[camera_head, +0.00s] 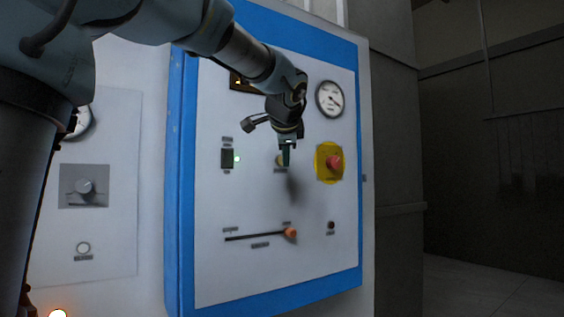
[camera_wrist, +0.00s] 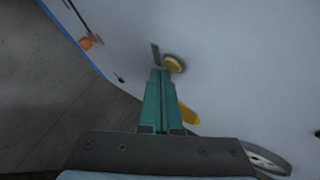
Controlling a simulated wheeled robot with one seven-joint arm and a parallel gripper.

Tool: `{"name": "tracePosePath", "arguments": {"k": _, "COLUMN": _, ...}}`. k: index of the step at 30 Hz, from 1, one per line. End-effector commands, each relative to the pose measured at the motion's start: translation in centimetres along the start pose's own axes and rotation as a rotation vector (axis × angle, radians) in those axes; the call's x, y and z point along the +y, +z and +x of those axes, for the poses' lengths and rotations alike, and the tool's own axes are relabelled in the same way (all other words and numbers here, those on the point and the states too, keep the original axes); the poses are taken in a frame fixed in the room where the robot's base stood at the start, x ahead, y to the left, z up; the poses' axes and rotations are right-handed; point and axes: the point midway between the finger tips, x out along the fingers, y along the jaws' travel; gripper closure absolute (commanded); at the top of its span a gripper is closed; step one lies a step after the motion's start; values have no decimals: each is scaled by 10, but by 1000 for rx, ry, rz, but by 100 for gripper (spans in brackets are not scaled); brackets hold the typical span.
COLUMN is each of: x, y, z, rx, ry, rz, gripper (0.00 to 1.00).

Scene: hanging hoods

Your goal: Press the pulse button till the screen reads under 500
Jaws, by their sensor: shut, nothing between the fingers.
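A round yellow button (camera_head: 279,160) sits in the middle of the blue-framed white panel, partly hidden by my gripper in the head view. I cannot read its label. In the wrist view the yellow button (camera_wrist: 174,63) shows just beyond the fingertips, slightly to their right. My gripper (camera_head: 286,163) is shut and empty, its green fingers together in the wrist view (camera_wrist: 160,72). I cannot tell whether the tips touch the panel; they appear beside the button, not on it. A dark screen (camera_head: 240,82) at the panel's upper left is partly covered by my arm; its digits are unreadable.
A red emergency knob (camera_head: 335,162) on a yellow plate lies right of the gripper. A round gauge (camera_head: 329,99) is above it. A slider with an orange knob (camera_head: 291,232) is below. A switch with a green light (camera_head: 229,158) is left. Open floor lies right of the cabinet.

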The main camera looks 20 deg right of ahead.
Motion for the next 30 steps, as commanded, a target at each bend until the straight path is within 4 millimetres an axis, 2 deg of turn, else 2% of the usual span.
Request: {"name": "tracePosePath", "arguments": {"k": 30, "x": -4, "y": 4, "z": 6, "rx": -1, "ry": 0, "rz": 0, "gripper": 100}}
